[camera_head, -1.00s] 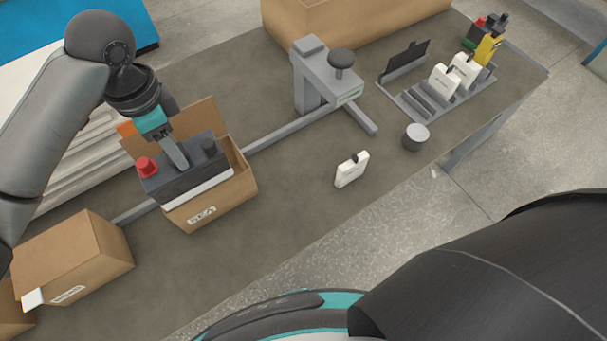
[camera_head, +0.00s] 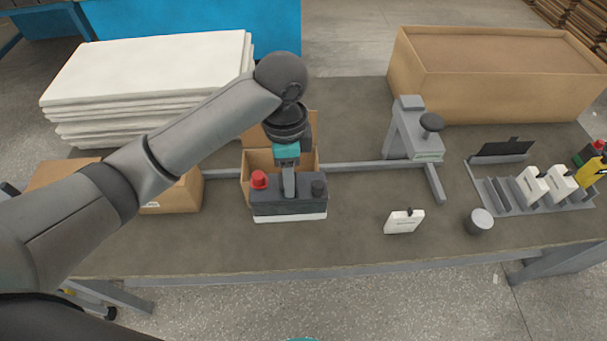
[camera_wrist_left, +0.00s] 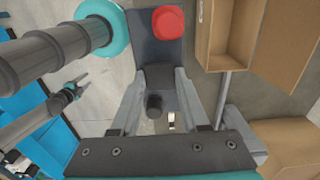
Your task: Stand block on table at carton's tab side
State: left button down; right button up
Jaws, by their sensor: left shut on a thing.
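My left gripper (camera_head: 289,190) is shut on a dark grey block (camera_head: 266,208) with a white lower band, a red cap and a black knob on top. It holds the block upright in front of the open brown carton (camera_head: 257,160), whose raised flap stands at the back. The block hides the carton's front, and the gap below the block cannot be judged. In the left wrist view the block (camera_wrist_left: 150,30) sits between the fingers, with the carton (camera_wrist_left: 232,35) to its right. My right gripper (camera_wrist_left: 76,88) shows small there, fingers apart and empty.
A closed carton (camera_head: 178,196) stands to the left, partly behind my arm. A grey rail (camera_head: 345,168) leads to a grey stand (camera_head: 412,135). A white block (camera_head: 404,222), a grey cylinder (camera_head: 478,222) and a rack (camera_head: 510,205) are to the right. The table front (camera_head: 200,258) is clear.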

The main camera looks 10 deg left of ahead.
aim_at(292, 210)
pick_arm(q)
notch_tip(292, 210, down, 13)
jog(key=shift+f+b, duration=0.1)
jog(key=shift+b, duration=0.9)
jog(key=shift+f+b, duration=0.5)
jog(key=shift+f, duration=2.15)
jog(key=shift+c, duration=2)
grip_release()
jog(key=shift+s+f, duration=0.15)
notch_tip(292, 210, up, 12)
jog(key=shift+r+p, duration=0.15)
jog(key=shift+p, duration=0.95)
